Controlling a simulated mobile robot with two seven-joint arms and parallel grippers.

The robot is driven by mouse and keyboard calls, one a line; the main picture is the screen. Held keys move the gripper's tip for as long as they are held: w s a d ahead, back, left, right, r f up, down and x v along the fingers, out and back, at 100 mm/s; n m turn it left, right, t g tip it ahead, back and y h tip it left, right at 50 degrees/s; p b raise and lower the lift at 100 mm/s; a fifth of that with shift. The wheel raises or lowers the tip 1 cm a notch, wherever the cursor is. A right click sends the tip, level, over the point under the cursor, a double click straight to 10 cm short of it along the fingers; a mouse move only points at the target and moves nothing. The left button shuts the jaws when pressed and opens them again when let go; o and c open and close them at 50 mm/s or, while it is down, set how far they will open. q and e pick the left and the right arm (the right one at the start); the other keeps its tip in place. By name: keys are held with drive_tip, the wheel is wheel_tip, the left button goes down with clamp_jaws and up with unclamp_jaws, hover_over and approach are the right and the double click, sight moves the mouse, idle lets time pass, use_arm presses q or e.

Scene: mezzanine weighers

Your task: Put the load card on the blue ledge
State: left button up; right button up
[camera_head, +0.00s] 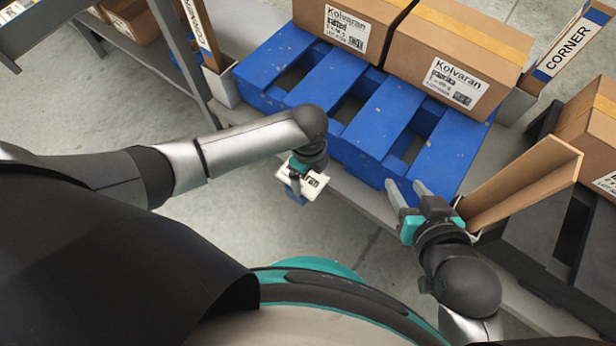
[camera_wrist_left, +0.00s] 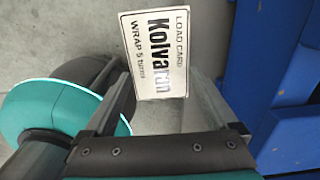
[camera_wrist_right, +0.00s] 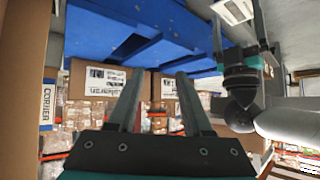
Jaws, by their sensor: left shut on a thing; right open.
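The load card (camera_head: 315,181) is a small white card with black print. My left gripper (camera_head: 295,178) is shut on it and holds it in the air, just off the front edge of the blue slatted platform (camera_head: 378,109), the only blue ledge-like surface I make out. In the left wrist view the card (camera_wrist_left: 155,55) sits between the fingertips, its printed face showing, with blue boards to the right. The card also shows in the right wrist view (camera_wrist_right: 233,12). My right gripper (camera_head: 408,192) is open and empty near the platform's front right corner.
Two Kolvaran cartons (camera_head: 345,27) (camera_head: 455,55) stand on the platform's back part; its front slats are bare, with gaps between them. A brown corner board (camera_head: 525,185) rises beside my right gripper. A grey rack post (camera_head: 180,50) stands at the left.

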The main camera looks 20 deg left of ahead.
use_arm(q)
drive_tip(key=shift+f, duration=0.65)
drive_tip(key=shift+f+b, duration=0.25)
drive_tip(key=shift+b, duration=0.15)
use_arm(e)
drive_tip(key=shift+w+a+r+t+y, duration=0.2)
drive_tip(key=shift+a+t+y, duration=0.1)
drive_tip(key=shift+a+t, duration=0.25)
drive_tip(key=shift+w+a+r+t+y, duration=0.2)
drive_tip(key=shift+a+t+y, duration=0.1)
drive_tip(key=shift+a+t, duration=0.2)
use_arm(q)
drive_tip(key=shift+f, duration=0.15)
drive_tip(key=o, duration=1)
drive_tip(key=shift+c, duration=0.2)
use_arm(e)
drive_tip(key=shift+a, duration=0.15)
